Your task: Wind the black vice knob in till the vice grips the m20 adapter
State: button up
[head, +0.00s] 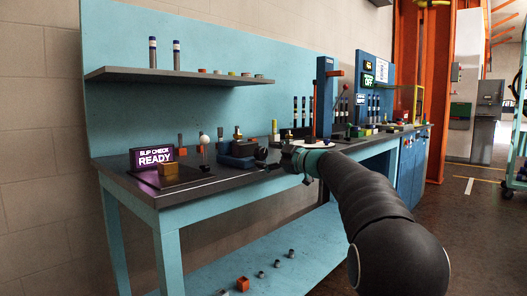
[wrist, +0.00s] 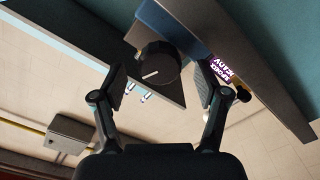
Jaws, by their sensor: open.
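The blue vice (head: 237,153) stands on the dark bench top in the head view, with a small brass-coloured fitting (head: 238,133) at its top, probably the m20 adapter. I cannot tell there how tightly the jaws sit on it. The black vice knob (wrist: 158,62) is round with a pale line on its face. It also shows at the vice's right end (head: 261,154). My gripper (wrist: 162,84) is open, with one finger on each side of the knob and gaps visible. In the head view my gripper (head: 280,156) is small and dark, just right of the knob.
A lit sign (head: 155,156) reading READY and a brass-coloured block (head: 169,172) stand left of the vice. A white-topped post (head: 204,140) is close to the vice's left. A white plate (head: 314,145) lies behind my arm. A shelf (head: 180,75) hangs above.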

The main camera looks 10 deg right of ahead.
jog(key=shift+x, duration=1.15)
jog(key=c, duration=1.2)
jog(key=shift+o, duration=0.2)
jog(key=shift+f+m, duration=0.1)
jog(key=shift+m, duration=0.2)
